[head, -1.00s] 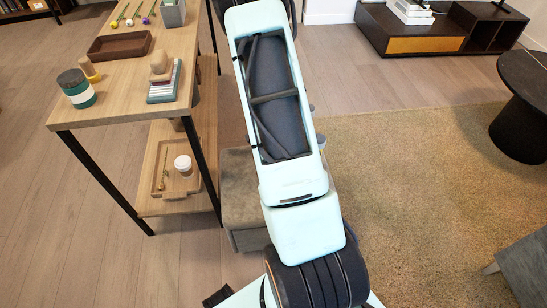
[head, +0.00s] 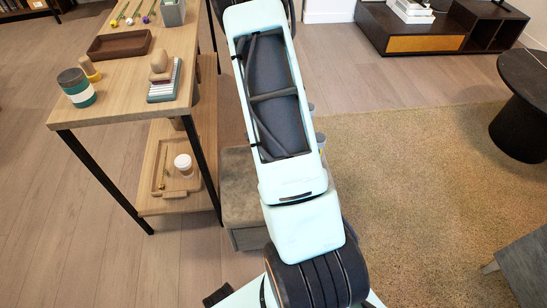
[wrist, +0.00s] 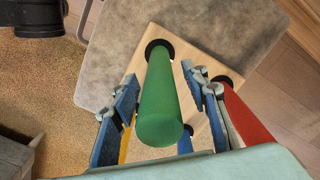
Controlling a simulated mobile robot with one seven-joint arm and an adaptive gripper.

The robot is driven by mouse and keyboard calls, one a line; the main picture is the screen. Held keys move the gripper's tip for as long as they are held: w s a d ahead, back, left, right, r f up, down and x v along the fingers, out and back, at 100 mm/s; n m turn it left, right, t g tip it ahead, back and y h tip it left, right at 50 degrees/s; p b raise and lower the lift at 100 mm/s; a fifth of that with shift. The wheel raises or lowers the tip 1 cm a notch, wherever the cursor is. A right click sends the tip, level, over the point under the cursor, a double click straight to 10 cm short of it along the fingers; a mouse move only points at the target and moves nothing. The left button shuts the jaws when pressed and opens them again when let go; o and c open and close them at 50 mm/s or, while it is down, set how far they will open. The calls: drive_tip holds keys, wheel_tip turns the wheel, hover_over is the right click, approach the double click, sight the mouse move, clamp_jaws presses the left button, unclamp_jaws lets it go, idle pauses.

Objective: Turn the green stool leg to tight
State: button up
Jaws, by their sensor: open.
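The green stool leg (wrist: 161,105) stands up from a light wooden stool seat (wrist: 185,45) in the wrist view, with a dark ring around its base. My gripper (wrist: 161,78) is open, with one finger on each side of the green leg. Gaps show between the leg and both fingers, so I cannot see contact. A red leg (wrist: 246,115) stands to the right. A blue leg (wrist: 185,143) shows partly behind the green leg, and a sliver of yellow (wrist: 126,143) shows behind the left finger. In the head view my arm hides the stool and my gripper.
The seat lies on a grey padded bench (wrist: 120,55), which also shows beside my arm in the head view (head: 240,185). A wooden table (head: 120,108) with a brown tray (head: 120,44) stands at the left. A beige rug (head: 420,170) and a dark round table (head: 522,110) lie to the right.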

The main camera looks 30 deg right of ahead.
wheel_tip(320, 180, up, 12)
idle(0.6)
drive_tip(key=shift+r, duration=0.1)
